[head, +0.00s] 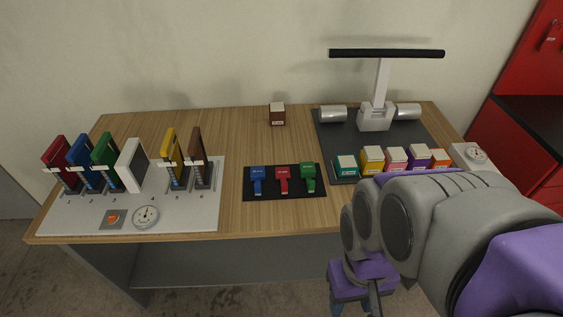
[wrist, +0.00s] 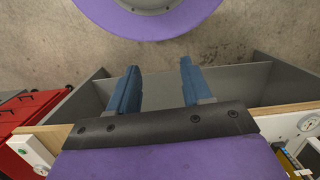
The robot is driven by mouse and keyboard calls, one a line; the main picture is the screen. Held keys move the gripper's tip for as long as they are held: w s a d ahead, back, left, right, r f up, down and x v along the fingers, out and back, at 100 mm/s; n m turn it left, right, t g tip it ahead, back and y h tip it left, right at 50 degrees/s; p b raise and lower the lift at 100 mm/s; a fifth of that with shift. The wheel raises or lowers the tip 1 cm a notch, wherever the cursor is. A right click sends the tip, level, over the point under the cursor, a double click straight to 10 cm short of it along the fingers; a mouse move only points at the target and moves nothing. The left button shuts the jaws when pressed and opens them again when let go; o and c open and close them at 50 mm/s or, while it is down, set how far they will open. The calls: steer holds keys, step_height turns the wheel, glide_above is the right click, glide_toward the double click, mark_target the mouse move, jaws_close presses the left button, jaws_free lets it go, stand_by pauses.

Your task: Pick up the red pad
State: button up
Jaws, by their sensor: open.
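Two red items could be the red pad. One is an upright red panel (head: 58,154) at the left end of a row on the grey plate (head: 200,207). The other is a small red piece with a tab (head: 282,175), between a blue piece (head: 256,174) and a green piece (head: 308,173) on the black mat (head: 275,193). I cannot tell which the name means. My gripper (head: 361,288) is low in front of the table, right of the mat, and apart from both. In the wrist view my gripper (wrist: 158,75) is open and empty, with floor beyond its fingers.
Blue, green, white, yellow and brown panels stand beside the red panel. A brown block (head: 277,115) sits at the back. A dark mat (head: 330,148) at right holds several coloured blocks and a lamp-like stand (head: 377,115). A red cabinet (head: 535,120) is far right.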

steer(key=w+a+r+n+y+p, duration=0.1)
steer(key=w+a+r+n, duration=0.15)
steer(key=w, duration=0.35)
steer(key=w+a+r+n+y+p, duration=0.1)
steer(key=w+a+r+n+p, duration=0.1)
steer(key=w+n, duration=0.3)
steer(key=n+t+y+p, duration=0.2)
steer(key=n+p, duration=0.4)
steer(key=n, duration=0.4)
glide_above(285, 183)
steer(key=d, duration=0.6)
step_height(285, 183, down, 6)
steer(key=x, duration=0.3)
steer(key=b+x, duration=0.1)
steer(key=x, duration=0.3)
steer(key=b+x, duration=0.1)
steer(key=x, duration=0.3)
steer(key=shift+w+a, duration=0.1)
steer(key=shift+a, duration=0.25)
steer(key=b+x, duration=0.1)
steer(key=x, duration=0.4)
steer(key=shift+r, duration=0.1)
jaws_close()
